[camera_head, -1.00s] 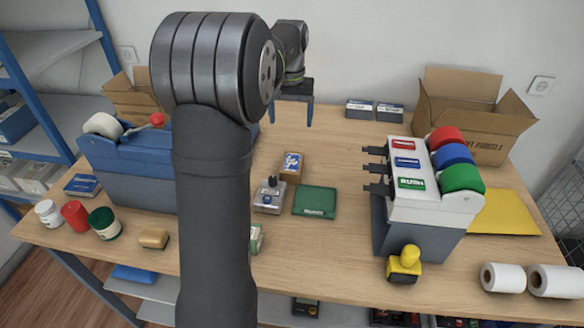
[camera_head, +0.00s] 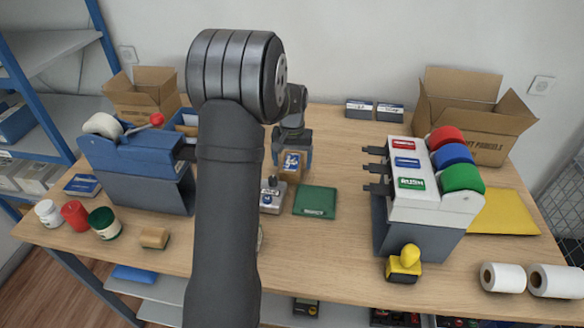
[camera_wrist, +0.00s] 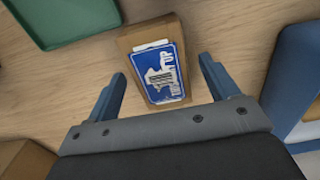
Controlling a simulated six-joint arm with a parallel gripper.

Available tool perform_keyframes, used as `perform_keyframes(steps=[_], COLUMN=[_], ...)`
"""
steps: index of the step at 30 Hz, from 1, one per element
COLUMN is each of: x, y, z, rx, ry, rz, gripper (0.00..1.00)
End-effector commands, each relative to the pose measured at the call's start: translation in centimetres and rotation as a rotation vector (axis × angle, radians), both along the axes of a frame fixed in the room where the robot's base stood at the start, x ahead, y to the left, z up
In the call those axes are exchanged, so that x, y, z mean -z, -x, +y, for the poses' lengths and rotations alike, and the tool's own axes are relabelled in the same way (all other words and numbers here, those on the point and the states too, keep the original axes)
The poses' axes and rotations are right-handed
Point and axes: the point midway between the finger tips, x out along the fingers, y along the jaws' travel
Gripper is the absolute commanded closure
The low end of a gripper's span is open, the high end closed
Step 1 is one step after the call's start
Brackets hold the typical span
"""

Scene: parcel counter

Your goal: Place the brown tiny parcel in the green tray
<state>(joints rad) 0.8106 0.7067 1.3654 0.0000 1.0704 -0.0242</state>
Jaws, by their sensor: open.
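The brown tiny parcel (camera_head: 291,172) is a small cardboard box with a blue and white label. It lies on the counter behind the green tray. My gripper (camera_head: 291,160) is open, low at the far side of this parcel. In the wrist view the parcel (camera_wrist: 155,60) lies between and just beyond the two open fingertips (camera_wrist: 163,72), slightly tilted in the picture, with a gap on each side. I cannot tell the remaining height. The green tray (camera_head: 315,202) is flat, small and empty, just in front; its corner shows in the wrist view (camera_wrist: 65,20).
A grey device with a lever (camera_head: 271,196) stands left of the tray, close to the parcel. A blue machine (camera_head: 140,165) is at left, a label dispenser with coloured rolls (camera_head: 425,205) at right. The counter between tray and dispenser is clear.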

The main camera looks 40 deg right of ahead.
Motion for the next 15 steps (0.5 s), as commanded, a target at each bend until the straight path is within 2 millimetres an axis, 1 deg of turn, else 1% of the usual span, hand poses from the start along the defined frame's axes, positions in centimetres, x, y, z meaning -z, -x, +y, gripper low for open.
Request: perform_keyframes(steps=[1,3,11,13,15], x=[0.73,1.34,1.60,1.59,1.58], y=[0.00,0.00,-0.04,-0.04,-0.04], z=[0.03,0.04,0.02,0.02,0.02], rx=[0.000,-0.001,-0.001,-0.001,-0.001], ry=[-0.001,-0.001,0.001,0.001,0.001], rz=[0.001,0.001,-0.001,-0.001,-0.001], gripper=[0.20,0.20,0.20,0.30,0.44])
